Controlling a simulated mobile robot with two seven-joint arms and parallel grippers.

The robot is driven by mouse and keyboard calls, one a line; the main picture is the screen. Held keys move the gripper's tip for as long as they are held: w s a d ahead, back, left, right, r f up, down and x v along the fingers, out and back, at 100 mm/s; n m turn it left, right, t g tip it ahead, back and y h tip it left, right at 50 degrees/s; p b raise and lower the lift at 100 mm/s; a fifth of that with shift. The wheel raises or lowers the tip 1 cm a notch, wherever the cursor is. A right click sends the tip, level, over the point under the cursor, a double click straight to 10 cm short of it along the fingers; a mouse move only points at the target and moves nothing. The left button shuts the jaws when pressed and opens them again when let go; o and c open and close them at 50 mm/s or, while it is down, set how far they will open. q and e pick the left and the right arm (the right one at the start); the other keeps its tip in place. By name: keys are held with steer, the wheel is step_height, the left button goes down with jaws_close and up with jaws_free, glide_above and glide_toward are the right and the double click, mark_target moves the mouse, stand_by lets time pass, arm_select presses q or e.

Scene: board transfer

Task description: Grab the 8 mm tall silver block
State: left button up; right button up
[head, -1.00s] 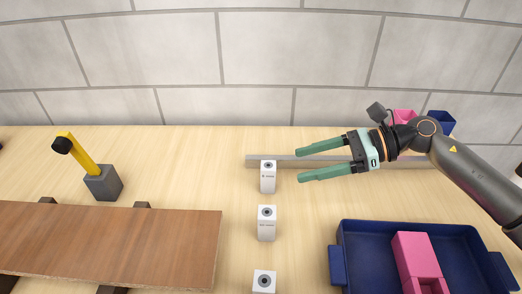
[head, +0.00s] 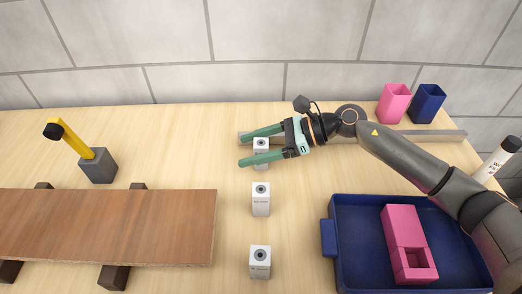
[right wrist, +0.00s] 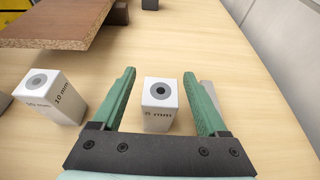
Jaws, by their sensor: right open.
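A pale block (head: 261,150) with a dark ring on top stands upright at the back of a row of three. In the right wrist view this block (right wrist: 160,105) bears a label ending in "mm"; its first digit looks like an 8 but is partly unclear. My right gripper (head: 245,149) has its green fingers open on either side of this block, with visible gaps. The block beside it (right wrist: 48,97) reads "10 mm"; it is the middle one in the head view (head: 261,199). The front block (head: 260,262) has an unreadable label. My left gripper is not in view.
A blue tray (head: 327,215) with a pink box (head: 403,230) stands at right. A brown board (head: 110,225) on dark supports and a yellow-armed stand (head: 98,166) are at left. Pink and navy cups stand at back right.

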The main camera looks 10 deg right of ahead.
steer(key=shift+w+a+f, duration=0.1)
steer(key=shift+a+f, duration=0.1)
steer(key=shift+a, duration=0.25)
jaws_close()
stand_by(0.3)
